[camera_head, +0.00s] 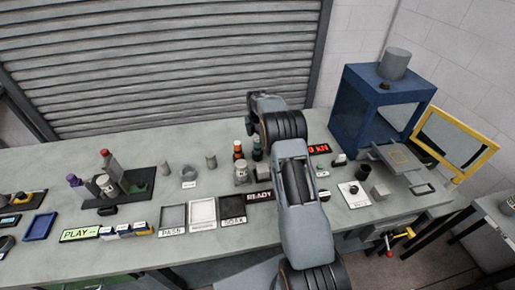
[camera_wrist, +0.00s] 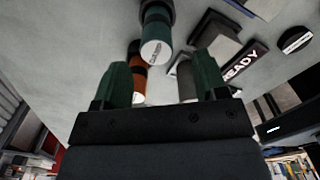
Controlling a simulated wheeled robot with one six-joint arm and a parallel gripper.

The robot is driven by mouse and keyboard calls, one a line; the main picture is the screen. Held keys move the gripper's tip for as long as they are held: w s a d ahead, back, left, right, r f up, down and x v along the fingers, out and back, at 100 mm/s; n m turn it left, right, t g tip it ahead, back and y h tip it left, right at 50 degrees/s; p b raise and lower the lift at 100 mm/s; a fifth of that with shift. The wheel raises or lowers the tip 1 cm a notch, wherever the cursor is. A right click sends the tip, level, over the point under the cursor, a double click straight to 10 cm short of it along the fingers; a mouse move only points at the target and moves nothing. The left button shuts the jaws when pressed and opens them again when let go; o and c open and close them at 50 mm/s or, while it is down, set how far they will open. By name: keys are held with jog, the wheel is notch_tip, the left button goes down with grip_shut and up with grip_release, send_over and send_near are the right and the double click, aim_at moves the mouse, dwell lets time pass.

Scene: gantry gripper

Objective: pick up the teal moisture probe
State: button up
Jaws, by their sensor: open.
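The teal moisture probe is most likely the dark teal cylinder (camera_wrist: 157,28) with a pale labelled end at the top middle of the wrist view. In the head view a teal item (camera_head: 257,149) stands on the bench just left of my arm, partly hidden by it. My gripper (camera_wrist: 161,72) is open, its two green fingers spread and apart from the teal cylinder, which lies beyond the fingertips. No object is clearly held. In the head view the fingers are not clearly visible.
An orange-brown bottle (camera_head: 238,150) and a grey jar (camera_head: 241,174) stand close beside the teal item. A READY sign (camera_head: 259,196) and trays (camera_head: 203,212) lie in front. A blue press (camera_head: 362,105) stands right. Bare bench (camera_head: 130,150) extends behind.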

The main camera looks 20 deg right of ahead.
aim_at(257, 140)
jog(key=shift+w+d+f+p, duration=0.15)
jog(key=shift+f+p, duration=0.45)
jog(key=shift+f, duration=0.85)
jog(key=shift+w+d+f+p, duration=0.1)
jog(key=shift+f+p, duration=0.45)
jog(key=shift+f, duration=0.9)
jog(key=shift+c, duration=0.2)
jog(key=c, duration=1)
jog(key=shift+o, duration=0.2)
jog(key=shift+r, duration=0.15)
